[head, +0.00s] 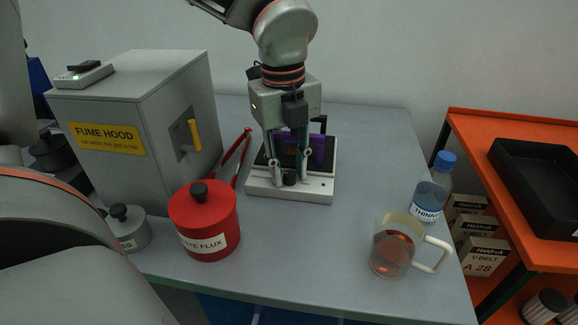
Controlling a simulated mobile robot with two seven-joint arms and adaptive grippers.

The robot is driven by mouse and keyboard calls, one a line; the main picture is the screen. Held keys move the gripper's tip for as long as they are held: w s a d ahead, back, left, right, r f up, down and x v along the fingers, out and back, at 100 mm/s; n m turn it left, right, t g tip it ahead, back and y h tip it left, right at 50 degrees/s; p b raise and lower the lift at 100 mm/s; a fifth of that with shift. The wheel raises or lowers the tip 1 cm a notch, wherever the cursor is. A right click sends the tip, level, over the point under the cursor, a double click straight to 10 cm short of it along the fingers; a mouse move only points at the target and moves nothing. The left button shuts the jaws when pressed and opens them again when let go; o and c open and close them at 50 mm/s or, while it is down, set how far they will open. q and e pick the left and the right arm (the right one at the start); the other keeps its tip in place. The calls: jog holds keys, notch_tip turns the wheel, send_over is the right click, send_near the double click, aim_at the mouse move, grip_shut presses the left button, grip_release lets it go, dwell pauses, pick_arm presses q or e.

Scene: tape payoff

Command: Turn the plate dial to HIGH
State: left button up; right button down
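The plate (262,187) is a pale, low unit with a dark top, standing on the grey table towards the back middle. Its dial, a small black knob (290,178), is on the front part of the plate. My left gripper (290,181) points down over the plate, its fingers apart on either side of the dial. The fingers look open, and I cannot tell whether either touches the knob. The dial's markings and setting are too small to read. A purple object (319,150) behind the fingers is partly hidden. My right gripper is out of view.
A grey fume hood (120,165) stands left, with red tongs (243,150) beside it. A red flux pot (205,215) and a grey lidded pot (130,235) are in front. A glass mug (392,252) and a thinner bottle (431,195) stand right. An orange shelf (480,125) is beyond.

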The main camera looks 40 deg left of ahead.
pick_arm(q)
grip_shut()
jog(key=shift+f, duration=0.1)
